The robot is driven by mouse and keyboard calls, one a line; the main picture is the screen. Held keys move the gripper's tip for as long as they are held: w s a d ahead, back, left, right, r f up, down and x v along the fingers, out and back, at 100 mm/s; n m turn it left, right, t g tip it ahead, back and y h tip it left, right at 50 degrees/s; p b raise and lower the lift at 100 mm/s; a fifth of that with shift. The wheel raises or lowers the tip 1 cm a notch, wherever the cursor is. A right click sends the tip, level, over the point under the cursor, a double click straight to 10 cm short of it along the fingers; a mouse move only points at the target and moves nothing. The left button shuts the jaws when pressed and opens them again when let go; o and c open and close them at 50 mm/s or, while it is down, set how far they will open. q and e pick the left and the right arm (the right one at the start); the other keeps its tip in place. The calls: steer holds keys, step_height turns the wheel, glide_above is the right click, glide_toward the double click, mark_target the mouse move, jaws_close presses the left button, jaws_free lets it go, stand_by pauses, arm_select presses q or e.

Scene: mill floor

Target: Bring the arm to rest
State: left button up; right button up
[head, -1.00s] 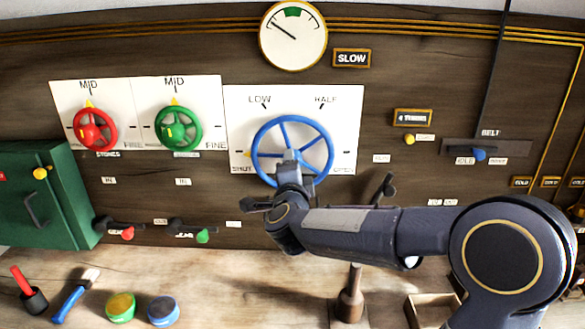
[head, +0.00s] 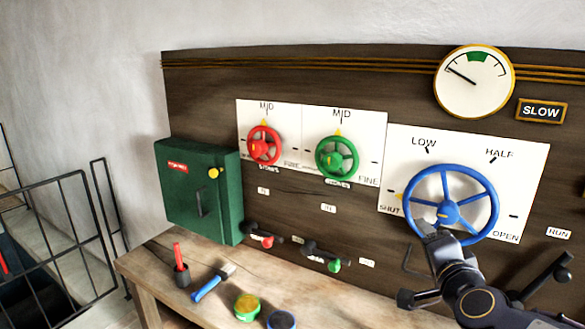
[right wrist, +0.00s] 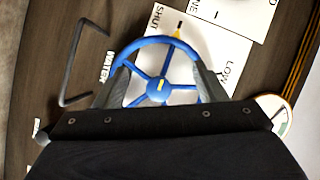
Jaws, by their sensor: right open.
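My right gripper (head: 428,230) is in front of the lower left part of the blue handwheel (head: 490,205). It also shows in the right wrist view (right wrist: 160,78), its two fingers spread apart with the blue wheel (right wrist: 163,40) between and beyond them. I cannot tell whether a finger touches the rim. The wheel's yellow pointer (head: 399,196) is at the left, near SHUT. My right arm comes in from the lower right. My left gripper is not in view.
A red wheel (head: 263,145) and a green wheel (head: 337,157) have pointers at MID. The gauge (head: 474,81) sits by a SLOW sign (head: 541,111). A green box (head: 198,190) is at left. Railing (head: 60,235) is far left.

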steer(key=s+a+f+n+g+y, duration=0.2)
steer(key=s+a+f+n, duration=0.1)
steer(key=s, duration=0.4)
steer(key=s+a+f+n+g+y, duration=0.3)
steer(key=s+f+n, duration=0.2)
steer(key=s+n, duration=0.1)
steer(key=shift+s+a+y, duration=0.2)
steer(key=shift+s+y, duration=0.1)
steer(key=shift+s, duration=0.2)
steer(key=s+f+n+g, duration=0.1)
steer(key=s+f+g, duration=0.1)
steer(key=s, duration=0.2)
steer(key=s+f+n+g, duration=0.1)
steer(key=s+f+g, duration=0.1)
steer(key=s+f, duration=0.1)
steer(key=s+f+n+g, duration=0.1)
steer(key=s+f+n, duration=0.1)
steer(key=s, duration=0.3)
steer(key=shift+s+a+f+g, duration=0.3)
steer(key=shift+a+f+g, duration=0.1)
steer(key=shift+f, duration=0.2)
steer(key=shift+c, duration=0.4)
